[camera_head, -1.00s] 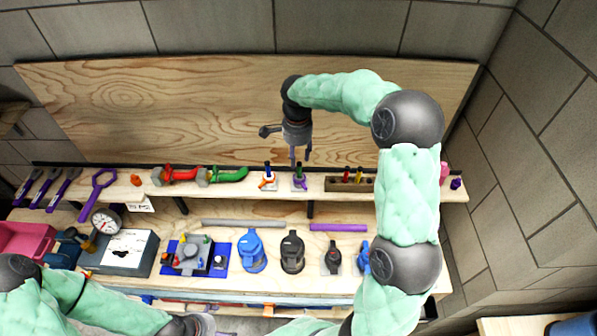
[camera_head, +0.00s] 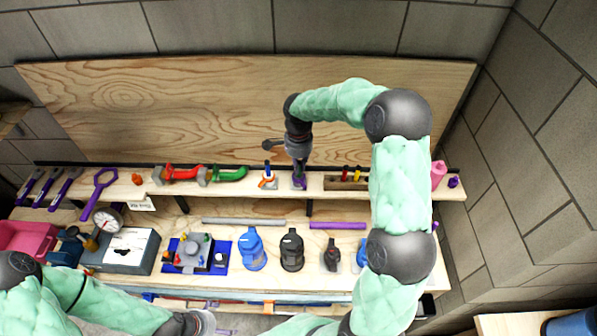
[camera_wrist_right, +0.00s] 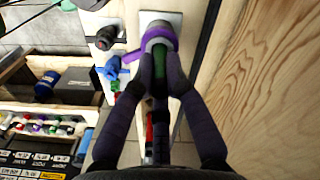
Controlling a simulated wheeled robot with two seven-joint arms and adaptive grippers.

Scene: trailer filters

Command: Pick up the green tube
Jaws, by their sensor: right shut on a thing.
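The green tube (camera_wrist_right: 159,57) stands in a purple ring holder (camera_wrist_right: 160,33) on a white plate, seen in the right wrist view. My right gripper (camera_wrist_right: 161,74) is shut on the tube just at the holder, one finger on each side. In the head view my right gripper (camera_head: 299,170) reaches down to the shelf over the purple holder (camera_head: 299,183), and hides the tube there. The tube still sits in its holder. My left gripper (camera_head: 201,322) is partly in view at the bottom edge; its fingers are unclear.
A blue tube in an orange holder (camera_head: 268,181) stands just left on the shelf. A wooden block (camera_head: 338,184) with red and yellow tubes is to the right. Red (camera_head: 182,173) and green (camera_head: 232,173) pipes lie further left. A wooden backboard (camera_head: 200,110) rises behind.

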